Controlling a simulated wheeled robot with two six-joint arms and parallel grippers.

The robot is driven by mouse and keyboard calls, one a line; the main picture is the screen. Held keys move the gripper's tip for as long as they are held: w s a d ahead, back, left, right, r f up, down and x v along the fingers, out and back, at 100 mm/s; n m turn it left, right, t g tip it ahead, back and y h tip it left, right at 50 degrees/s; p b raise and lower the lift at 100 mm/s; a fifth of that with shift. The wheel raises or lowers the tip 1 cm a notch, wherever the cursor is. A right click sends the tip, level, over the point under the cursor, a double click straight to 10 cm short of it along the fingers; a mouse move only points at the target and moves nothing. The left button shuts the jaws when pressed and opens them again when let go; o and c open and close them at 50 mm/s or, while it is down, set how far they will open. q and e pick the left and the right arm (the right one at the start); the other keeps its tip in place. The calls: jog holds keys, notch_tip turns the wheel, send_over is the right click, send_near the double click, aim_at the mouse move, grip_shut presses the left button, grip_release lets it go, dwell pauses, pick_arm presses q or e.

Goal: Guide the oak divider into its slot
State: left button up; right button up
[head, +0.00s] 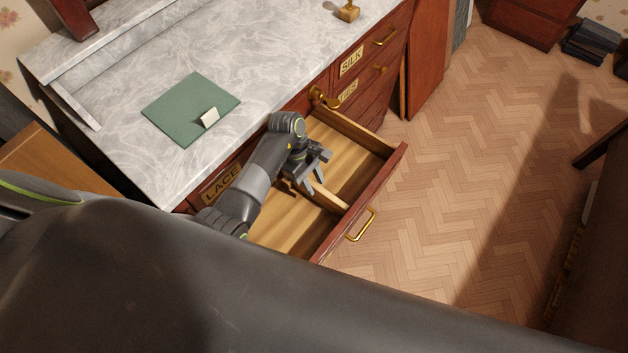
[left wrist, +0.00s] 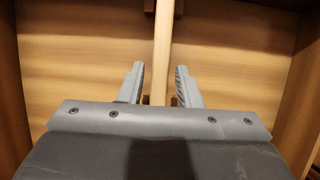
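The oak divider (head: 327,195) is a thin pale wooden strip standing across the middle of the pulled-out drawer (head: 378,190). In the left wrist view the divider (left wrist: 161,50) runs straight up the picture between my fingers. Small dark brown blocks (left wrist: 178,7) flank its far end, and parts of similar blocks show by the fingertips. My left gripper (head: 318,172) is over the drawer, above the divider. Its fingers (left wrist: 159,85) are apart, one on each side, with a narrow gap to the divider. The arm hides the divider's near end. My right gripper is not in view.
The marble top (head: 130,100) carries a green folder (head: 190,110) with a small white card, and a brass stamp-like object (head: 349,11). A brass knob-like piece (head: 324,98) stands beside the drawer's back corner. The parquet floor (head: 450,180) right of the drawer is clear.

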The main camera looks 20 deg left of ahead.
pick_arm(q)
jog(key=shift+o, duration=0.4)
jog(key=o, duration=0.5)
jog(key=c, duration=0.6)
jog(key=shift+p+v, duration=3.05)
jog(key=shift+v, duration=1.5)
jog(key=shift+f, duration=0.1)
